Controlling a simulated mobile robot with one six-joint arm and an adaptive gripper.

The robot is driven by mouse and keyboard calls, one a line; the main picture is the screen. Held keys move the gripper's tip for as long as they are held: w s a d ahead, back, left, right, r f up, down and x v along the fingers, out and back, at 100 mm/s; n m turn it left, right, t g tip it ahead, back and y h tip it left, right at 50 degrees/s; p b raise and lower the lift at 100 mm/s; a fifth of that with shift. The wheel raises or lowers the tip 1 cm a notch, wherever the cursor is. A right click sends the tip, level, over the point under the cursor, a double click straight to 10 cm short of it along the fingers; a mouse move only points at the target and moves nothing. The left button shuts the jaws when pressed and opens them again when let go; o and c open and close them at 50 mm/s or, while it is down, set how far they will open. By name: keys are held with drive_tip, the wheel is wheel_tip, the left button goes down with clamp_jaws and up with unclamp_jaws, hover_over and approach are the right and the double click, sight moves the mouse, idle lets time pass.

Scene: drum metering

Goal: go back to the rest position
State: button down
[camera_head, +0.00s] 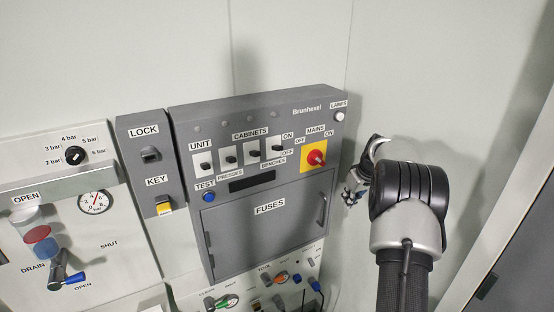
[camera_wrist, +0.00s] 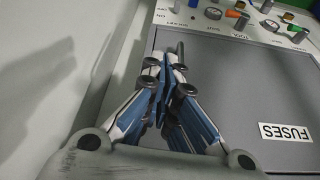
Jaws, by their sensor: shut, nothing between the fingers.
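My gripper (camera_wrist: 167,75) is shut with nothing between its fingers in the wrist view. It points along the left edge of the grey fuse cabinet door (camera_wrist: 240,75) there. In the head view my gripper (camera_head: 352,190) is small and partly hidden behind my wrist. The fuse door is closed.
The red and yellow mains switch (camera_head: 316,157) is left of my wrist. A lock and key box (camera_head: 152,160) and a drain panel with a gauge (camera_head: 95,204) are further left. Below is a panel with small coloured knobs (camera_head: 280,278). A pale wall is close on the right.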

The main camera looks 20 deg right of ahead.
drive_tip(key=s+a+r+b, duration=0.1)
drive_tip(key=s+a+r, duration=0.35)
drive_tip(key=a, duration=0.35)
drive_tip(key=s+a+r+b, duration=0.1)
drive_tip(key=s+a+r, duration=0.2)
drive_tip(key=a+r, duration=0.45)
drive_tip(key=s+a+r+b, duration=0.1)
drive_tip(key=s+a+r, duration=0.25)
drive_tip(key=a, duration=0.65)
drive_tip(key=s+a+b, duration=0.1)
drive_tip(key=s+a, duration=0.7)
drive_tip(key=s, duration=0.3)
drive_tip(key=s+a+f+b, duration=0.1)
drive_tip(key=s+a+f, duration=0.1)
drive_tip(key=s, duration=0.5)
drive_tip(key=s+a+f, duration=0.3)
drive_tip(key=s+f, duration=0.1)
drive_tip(key=s, duration=0.3)
drive_tip(key=shift+a+b, duration=0.3)
drive_tip(key=shift+b, duration=0.05)
drive_tip(key=c, duration=2.4)
unclamp_jaws()
drive_tip(key=shift+f, duration=0.1)
